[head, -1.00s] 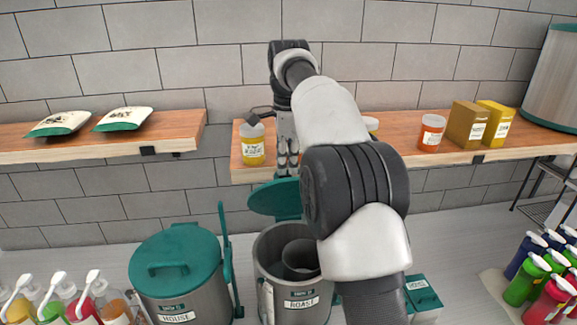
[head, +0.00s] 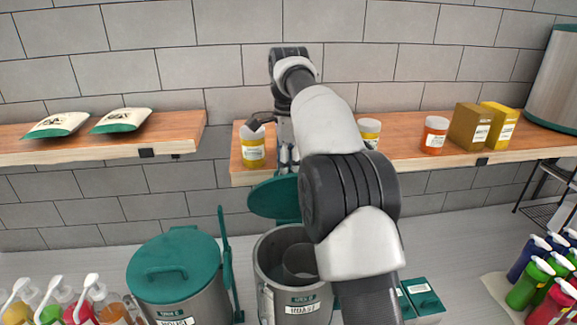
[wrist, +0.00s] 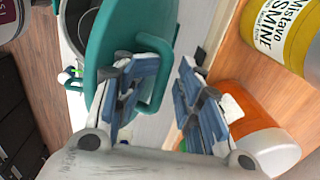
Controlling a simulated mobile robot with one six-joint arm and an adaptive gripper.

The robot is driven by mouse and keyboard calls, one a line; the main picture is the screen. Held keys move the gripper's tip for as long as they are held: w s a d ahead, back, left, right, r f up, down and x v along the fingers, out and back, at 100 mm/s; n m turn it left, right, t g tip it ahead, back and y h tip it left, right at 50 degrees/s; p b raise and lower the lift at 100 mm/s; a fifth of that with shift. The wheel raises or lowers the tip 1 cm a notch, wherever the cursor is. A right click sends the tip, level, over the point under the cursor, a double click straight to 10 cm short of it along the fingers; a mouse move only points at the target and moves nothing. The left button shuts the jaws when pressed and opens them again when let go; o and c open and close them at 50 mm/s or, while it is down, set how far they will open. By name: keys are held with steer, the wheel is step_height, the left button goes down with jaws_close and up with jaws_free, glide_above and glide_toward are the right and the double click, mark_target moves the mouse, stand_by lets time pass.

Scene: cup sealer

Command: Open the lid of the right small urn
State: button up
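The right small urn (head: 301,301), labelled ROAST, is a grey metal cylinder at the bottom centre of the head view. Its teal lid (head: 273,199) stands raised and tilted back at the rear rim, so the dark interior shows. My gripper (head: 288,158) is above and behind the lid, in front of the shelf, partly hidden by my arm. In the wrist view my gripper (wrist: 157,75) has its fingers apart. The lid (wrist: 105,50) is beside and behind the left finger, and its loop handle (wrist: 163,65) shows between the fingers. I cannot tell whether they touch.
The left urn (head: 178,270) is closed. A shelf (head: 240,172) behind my gripper holds a yellow jar (head: 252,148), another yellow jar (head: 369,133), an orange jar (head: 434,135) and boxes (head: 470,127). Pump bottles (head: 85,305) stand at the front left.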

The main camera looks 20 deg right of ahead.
steer(key=shift+s+f, duration=0.1)
steer(key=shift+f, duration=0.1)
steer(key=shift+a+r, duration=0.1)
stand_by(0.4)
steer(key=shift+s, duration=0.15)
